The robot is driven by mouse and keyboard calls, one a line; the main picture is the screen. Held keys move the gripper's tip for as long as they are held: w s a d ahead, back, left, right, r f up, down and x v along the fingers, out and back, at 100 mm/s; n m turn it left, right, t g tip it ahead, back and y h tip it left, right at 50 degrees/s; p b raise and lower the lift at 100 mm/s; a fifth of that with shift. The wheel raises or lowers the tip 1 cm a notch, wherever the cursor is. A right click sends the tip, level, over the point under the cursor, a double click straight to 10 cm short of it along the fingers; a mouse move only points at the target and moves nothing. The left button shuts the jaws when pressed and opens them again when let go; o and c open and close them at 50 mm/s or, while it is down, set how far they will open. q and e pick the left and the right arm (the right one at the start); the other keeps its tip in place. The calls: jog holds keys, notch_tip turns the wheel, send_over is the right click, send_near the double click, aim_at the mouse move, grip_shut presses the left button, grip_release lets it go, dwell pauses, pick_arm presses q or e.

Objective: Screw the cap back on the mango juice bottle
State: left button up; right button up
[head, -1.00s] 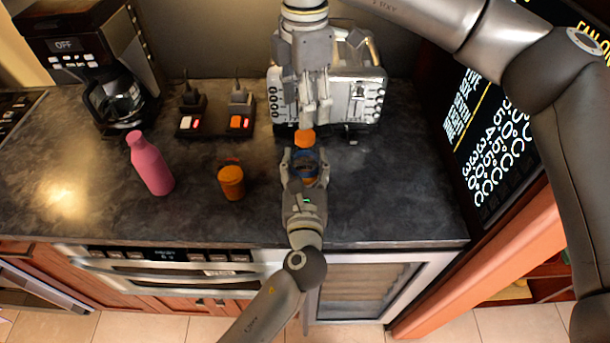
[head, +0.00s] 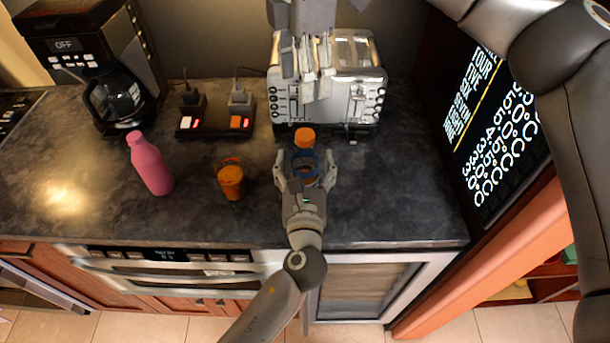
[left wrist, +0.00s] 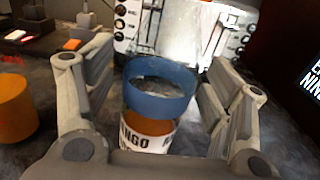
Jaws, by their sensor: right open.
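The mango juice bottle stands upright on the dark counter, with a blue ring (left wrist: 160,88), orange juice and a white MANGO label (left wrist: 150,138) in the left wrist view. In the head view, the orange cap (head: 305,138) shows just beyond the blue part of the bottle (head: 305,166); I cannot tell whether it is seated. My left gripper (head: 306,177) is open, its fingers apart on either side of the bottle. My right gripper (head: 312,82) is open and empty above the cap, in front of the toaster.
A silver toaster (head: 355,85) stands behind the bottle. To the left are an orange jar (head: 231,183), a pink bottle (head: 150,163), a switch strip (head: 213,132) and a coffee maker (head: 85,50). The front-right counter is clear.

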pick_arm(q)
jog(key=s, duration=1.2)
dwell(0.5)
